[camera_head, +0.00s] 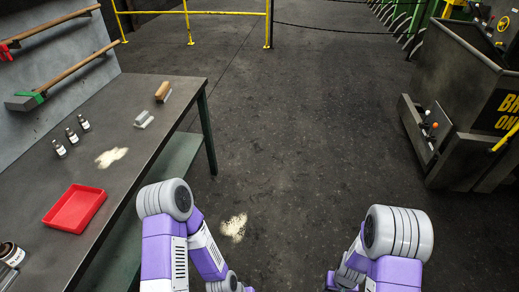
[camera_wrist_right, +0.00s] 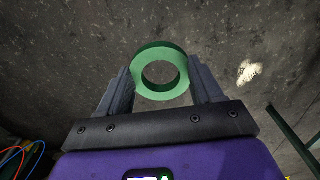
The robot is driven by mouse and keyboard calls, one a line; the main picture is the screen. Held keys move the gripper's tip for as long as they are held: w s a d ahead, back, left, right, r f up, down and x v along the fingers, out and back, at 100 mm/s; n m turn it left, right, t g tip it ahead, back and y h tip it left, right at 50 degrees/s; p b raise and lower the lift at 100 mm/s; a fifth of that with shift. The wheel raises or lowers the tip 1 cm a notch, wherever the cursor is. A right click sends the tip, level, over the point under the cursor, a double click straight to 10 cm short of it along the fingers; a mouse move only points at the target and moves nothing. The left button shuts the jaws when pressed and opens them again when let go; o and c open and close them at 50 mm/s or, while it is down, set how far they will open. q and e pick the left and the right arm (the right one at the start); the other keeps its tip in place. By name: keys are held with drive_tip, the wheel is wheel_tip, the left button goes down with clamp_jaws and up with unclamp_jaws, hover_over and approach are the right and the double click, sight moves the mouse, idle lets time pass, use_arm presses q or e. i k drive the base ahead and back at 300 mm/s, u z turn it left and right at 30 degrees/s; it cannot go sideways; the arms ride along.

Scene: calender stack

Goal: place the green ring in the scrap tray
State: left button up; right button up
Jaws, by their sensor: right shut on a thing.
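The green ring (camera_wrist_right: 160,95) is between the fingers of my right gripper (camera_wrist_right: 161,80) in the right wrist view. The gripper is shut on it and holds it above the dark floor. Its round hole faces the camera. In the head view my right arm shows at the lower right, but its gripper and the ring are out of frame. A shallow red tray (camera_head: 75,208) lies on the workbench at the left and looks empty. No label on it is legible. My left arm shows at the bottom middle; its gripper is out of frame.
The workbench (camera_head: 150,90) also bears several small bottles (camera_head: 72,136), a brush (camera_head: 162,92), a grey block (camera_head: 144,119) and a can (camera_head: 12,253). A large dark bin (camera_head: 455,75) with a side pocket (camera_head: 425,135) stands at right. The floor between is open, with one pale spill (camera_head: 234,227).

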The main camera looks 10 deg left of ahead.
sight(77, 210)
drive_tip(key=i, duration=1.55)
drive_tip(key=u, duration=3.15)
